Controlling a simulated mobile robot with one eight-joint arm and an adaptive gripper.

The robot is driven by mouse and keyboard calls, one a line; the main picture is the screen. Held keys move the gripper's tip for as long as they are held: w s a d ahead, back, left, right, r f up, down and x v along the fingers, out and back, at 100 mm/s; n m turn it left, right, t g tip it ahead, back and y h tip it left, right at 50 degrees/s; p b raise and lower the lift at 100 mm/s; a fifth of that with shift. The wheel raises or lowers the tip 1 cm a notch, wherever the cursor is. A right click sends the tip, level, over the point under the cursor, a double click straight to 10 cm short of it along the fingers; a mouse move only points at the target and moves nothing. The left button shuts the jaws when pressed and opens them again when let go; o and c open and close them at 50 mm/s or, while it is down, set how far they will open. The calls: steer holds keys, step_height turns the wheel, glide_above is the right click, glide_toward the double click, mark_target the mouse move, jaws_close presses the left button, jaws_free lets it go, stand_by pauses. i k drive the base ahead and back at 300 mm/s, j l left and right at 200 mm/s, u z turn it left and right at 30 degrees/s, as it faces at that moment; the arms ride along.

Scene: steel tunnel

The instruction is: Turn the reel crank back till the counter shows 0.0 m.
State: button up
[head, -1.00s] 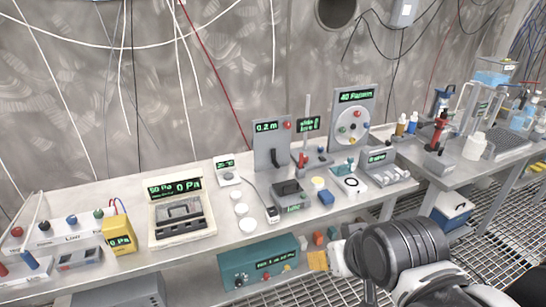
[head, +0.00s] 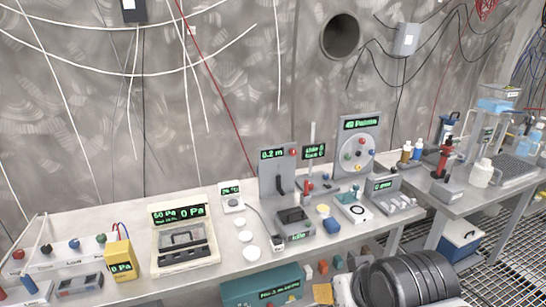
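A grey upright panel (head: 266,178) stands at the back of the bench, a little right of the picture's middle. Its green counter display (head: 272,154) reads 0.2 m. A dark curved handle (head: 280,185) shows on the panel's lower part, and a red knob (head: 293,152) is at its upper right. I cannot tell from here which of the two belongs to the crank. My arm's dark ribbed link shows at the bottom right, in front of the bench and well apart from the panel. My gripper is out of view.
A dark grey box (head: 295,222) sits in front of the counter panel. A yellow meter (head: 121,260) and an open case (head: 185,245) are at left.

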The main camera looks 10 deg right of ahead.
mark_target(279, 189)
steer(key=i+l+u, duration=0.2)
steer(key=i+l, duration=0.15)
steer(key=i+l+u, duration=0.15)
steer(key=l, duration=0.4)
steer(key=i, duration=0.1)
